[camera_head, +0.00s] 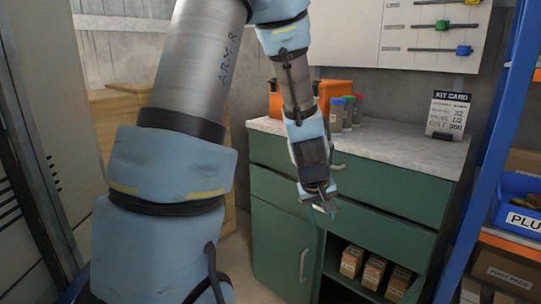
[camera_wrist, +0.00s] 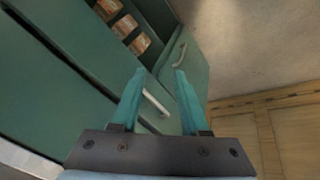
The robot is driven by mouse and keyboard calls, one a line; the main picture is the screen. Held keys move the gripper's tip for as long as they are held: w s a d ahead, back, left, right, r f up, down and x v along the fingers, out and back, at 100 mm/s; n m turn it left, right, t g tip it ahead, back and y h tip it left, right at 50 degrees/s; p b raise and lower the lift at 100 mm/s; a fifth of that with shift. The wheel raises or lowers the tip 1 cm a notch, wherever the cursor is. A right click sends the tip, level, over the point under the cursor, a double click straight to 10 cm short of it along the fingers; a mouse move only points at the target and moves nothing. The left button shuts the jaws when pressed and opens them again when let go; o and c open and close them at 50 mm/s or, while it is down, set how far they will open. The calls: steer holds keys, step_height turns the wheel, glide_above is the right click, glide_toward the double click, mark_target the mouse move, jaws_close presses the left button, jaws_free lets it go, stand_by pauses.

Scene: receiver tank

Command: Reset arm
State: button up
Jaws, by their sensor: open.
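My gripper (camera_head: 326,208) hangs in front of the green cabinet (camera_head: 385,213), near its drawer fronts, with the fingers pointing down. In the wrist view my gripper (camera_wrist: 158,90) shows two teal fingers spread apart with nothing between them. My arm is bent and fills the left and middle of the head view. The cabinet also shows in the wrist view (camera_wrist: 60,75), with a drawer handle behind the fingers. I cannot tell exactly how far the fingertips are from the cabinet.
The counter holds an orange bin (camera_head: 333,90), several capped bottles (camera_head: 347,112) and a kit card (camera_head: 447,115). Small boxes (camera_head: 374,271) stand in the open lower compartment. A blue-framed shelf (camera_head: 494,140) with a blue bin (camera_head: 517,200) is at right. Wooden crates (camera_head: 112,120) stand behind my arm.

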steer(key=s+a+r+m+g+y, duration=0.1)
steer(key=s+a+r, duration=0.2)
steer(key=a, duration=0.7)
steer(key=s+a+r+m+y, duration=0.1)
steer(key=s+a+r+y, duration=0.15)
steer(key=a, duration=0.75)
step_height(320, 180, down, 10)
steer(key=s+f+g+b, duration=0.1)
steer(key=s+b, duration=0.1)
steer(key=b, duration=0.7)
step_height(320, 180, up, 21)
steer(key=p, duration=2)
steer(key=shift+s+a+f+h, duration=0.15)
steer(key=shift+a+h, duration=0.1)
steer(key=shift+h, duration=0.1)
